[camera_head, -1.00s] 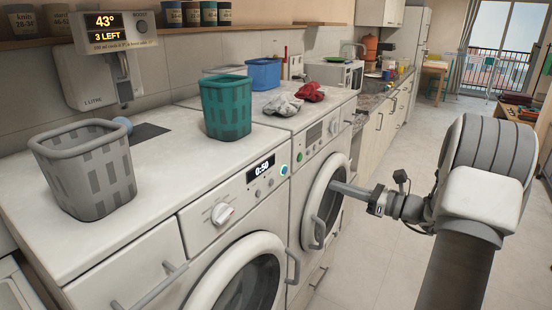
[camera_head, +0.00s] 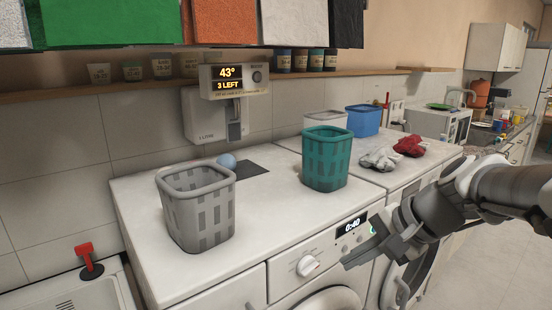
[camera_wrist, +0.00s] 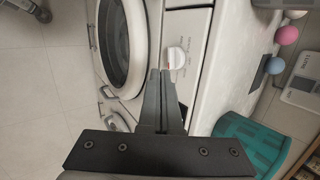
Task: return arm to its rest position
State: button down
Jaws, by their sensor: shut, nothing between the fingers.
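My gripper (camera_head: 352,262) is in front of the washing machine's (camera_head: 290,265) control panel in the head view, below the display that reads 0:40. Its fingers are together with nothing between them. In the wrist view the closed fingers (camera_wrist: 161,74) extend toward the white dial (camera_wrist: 177,58), which also shows in the head view (camera_head: 308,265). I cannot tell how close the tips are to the panel. My arm comes in from the right edge of the head view, in front of the second machine and partly hiding it.
A grey basket (camera_head: 195,215), a teal basket (camera_head: 325,160) and a blue ball (camera_head: 227,160) are on the machine tops. Grey cloth (camera_head: 378,160) and red cloth (camera_head: 409,146) lie farther right. A blue bin (camera_head: 363,120) stands behind. Open floor (camera_head: 500,260) is at right.

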jog(key=s+n+t+h+p, duration=0.1)
jog(key=s+n+h, duration=0.4)
jog(key=s+n, duration=0.5)
jog(key=shift+s+r+h+p, duration=0.4)
jog(key=shift+s+p, duration=0.15)
jog(key=shift+s, duration=1.45)
